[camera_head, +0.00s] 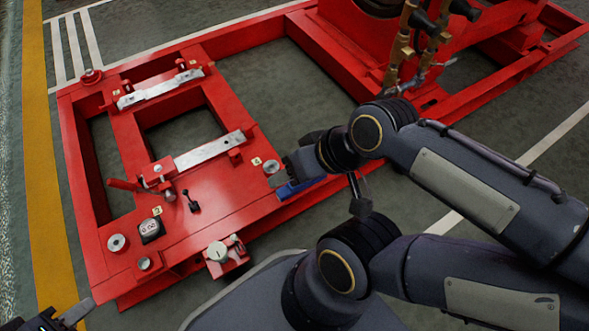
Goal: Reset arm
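The task names no object, only my arm. My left gripper (70,315) shows at the bottom left corner, cut off by the picture edge. One grey finger points up and right, beside the near left corner of the red frame; the rest is out of view. My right arm comes in from the right in large dark links with light panels. Its end (300,170) is over the near right edge of the red frame, next to a blue piece (297,188). The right fingers are largely hidden, so their opening does not show.
The red pumpset frame (240,203) fills the middle, with two grey metal bars (208,150) (160,88), a small gauge (150,229) and knobs on it. Brass valves (400,45) stand at the upper right. Grey floor with a yellow stripe (42,170) is clear at the left.

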